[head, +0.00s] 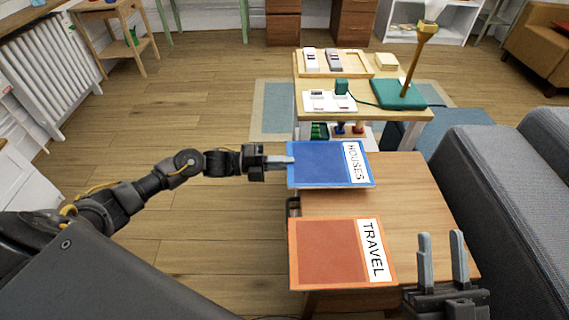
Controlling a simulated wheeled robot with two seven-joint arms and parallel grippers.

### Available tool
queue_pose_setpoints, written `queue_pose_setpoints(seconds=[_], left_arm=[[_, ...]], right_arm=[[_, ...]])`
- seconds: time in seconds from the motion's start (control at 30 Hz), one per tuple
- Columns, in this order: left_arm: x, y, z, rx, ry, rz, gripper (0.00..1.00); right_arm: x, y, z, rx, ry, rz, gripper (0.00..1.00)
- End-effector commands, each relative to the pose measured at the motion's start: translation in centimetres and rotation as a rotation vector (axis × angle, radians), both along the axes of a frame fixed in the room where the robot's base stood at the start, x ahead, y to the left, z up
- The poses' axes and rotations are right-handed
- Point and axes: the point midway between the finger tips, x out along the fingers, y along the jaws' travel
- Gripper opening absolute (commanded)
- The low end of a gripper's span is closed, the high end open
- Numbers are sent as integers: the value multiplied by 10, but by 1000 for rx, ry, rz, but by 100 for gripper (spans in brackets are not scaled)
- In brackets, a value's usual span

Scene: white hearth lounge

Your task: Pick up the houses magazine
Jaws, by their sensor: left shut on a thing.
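The blue houses magazine (320,165) has a white label reading HOUSES along its right side. It is at the far left corner of the wooden table, seemingly level; I cannot tell whether it touches the tabletop. My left gripper (280,160) comes in from the left and is shut on the magazine's left edge. My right gripper (441,262) is open and empty at the near right, over the table's front right part.
An orange-red TRAVEL magazine (325,252) lies on the near left of the wooden table (415,195). Behind stands a table with a tray (369,62), a white board (318,107) and a lamp on a green base (398,93). A grey sofa (500,190) borders the right. Floor at left is clear.

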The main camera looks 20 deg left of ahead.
Motion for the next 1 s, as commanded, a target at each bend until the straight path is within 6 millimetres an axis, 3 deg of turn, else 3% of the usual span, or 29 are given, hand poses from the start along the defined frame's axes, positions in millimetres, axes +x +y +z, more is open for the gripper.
queue_pose_setpoints(seconds=[0.17,1.0], left_arm=[[-2,5,2,0,-1,1,0],[-56,116,46,2,1,2,0]], right_arm=[[0,0,1,0,1,0,36],[0,0,31,0,1,0,36]])
